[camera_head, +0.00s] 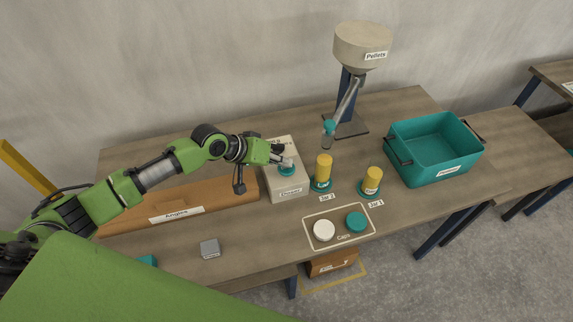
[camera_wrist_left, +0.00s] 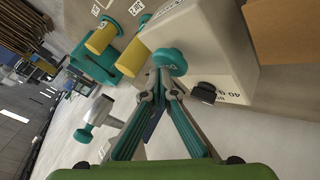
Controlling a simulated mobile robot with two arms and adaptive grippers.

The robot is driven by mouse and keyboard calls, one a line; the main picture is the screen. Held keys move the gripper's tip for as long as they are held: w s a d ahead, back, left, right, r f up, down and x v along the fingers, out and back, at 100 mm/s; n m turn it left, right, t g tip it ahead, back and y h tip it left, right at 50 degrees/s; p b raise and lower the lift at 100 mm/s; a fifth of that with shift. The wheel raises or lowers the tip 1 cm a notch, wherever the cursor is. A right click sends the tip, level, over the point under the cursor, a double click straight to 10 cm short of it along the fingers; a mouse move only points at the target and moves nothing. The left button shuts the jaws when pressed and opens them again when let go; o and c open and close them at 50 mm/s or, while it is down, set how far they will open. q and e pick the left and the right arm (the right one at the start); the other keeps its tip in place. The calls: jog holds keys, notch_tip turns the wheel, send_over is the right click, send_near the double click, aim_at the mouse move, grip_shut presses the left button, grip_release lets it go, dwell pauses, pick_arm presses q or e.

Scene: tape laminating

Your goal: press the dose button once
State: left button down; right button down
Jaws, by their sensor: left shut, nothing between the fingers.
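The dose button (camera_head: 287,171) is a round teal knob on top of the pale doser box (camera_head: 289,188). In the left wrist view the button (camera_wrist_left: 171,61) shows just beyond my fingertips, on the box's light face. My left gripper (camera_head: 284,161) is shut and empty, with its tips at the button in the head view. In the left wrist view the fingers of my left gripper (camera_wrist_left: 159,80) meet close to the button's edge. I cannot tell whether they touch it. Part of the button is hidden by the fingers in the head view. My right gripper is not in view.
Two yellow jars stand right of the doser, Jar 2 (camera_head: 323,167) and Jar 1 (camera_head: 372,180). The pellet hopper (camera_head: 362,48) with its spout (camera_head: 328,133) rises behind. A teal bin (camera_head: 437,150) stands right; a caps mat (camera_head: 341,241) lies in front. A brown box (camera_head: 220,194) lies left.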

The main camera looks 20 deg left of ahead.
aim_at(284, 168)
pick_arm(q)
jog(key=shift+r, duration=0.5)
jog(key=shift+p, duration=0.3)
notch_tip(284, 168, up, 5)
jog(key=p, duration=0.5)
jog(key=shift+r, duration=0.1)
dwell(0.3)
